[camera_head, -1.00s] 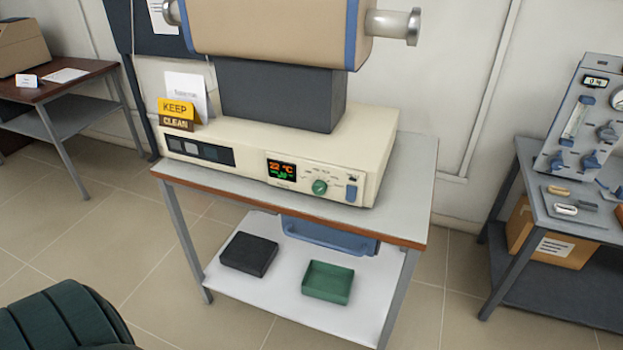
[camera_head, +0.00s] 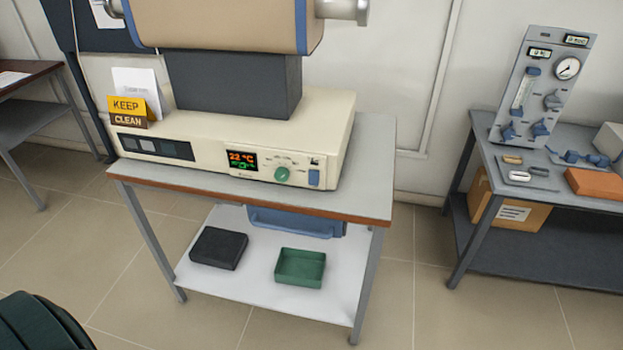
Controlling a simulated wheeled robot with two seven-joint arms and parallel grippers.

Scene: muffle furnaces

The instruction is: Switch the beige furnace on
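The beige furnace (camera_head: 210,22) is a tube-shaped body on a dark grey block, above a cream control base (camera_head: 325,130) on a grey-topped table. The front panel has a lit display (camera_head: 242,160) reading 22 °C in orange, with green digits below. Right of it are a green round knob (camera_head: 282,174) and a blue rocker switch (camera_head: 314,178). The switch's position is too small to tell. Neither gripper is in view. A dark green rounded shape at the bottom left is probably part of my own arm.
A yellow KEEP CLEAN sign (camera_head: 128,108) stands on the base's left end. The lower shelf holds a black tray (camera_head: 218,248) and a green tray (camera_head: 300,267). A right-hand table (camera_head: 590,187) carries a gauge panel (camera_head: 540,85). Floor before the furnace table is clear.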

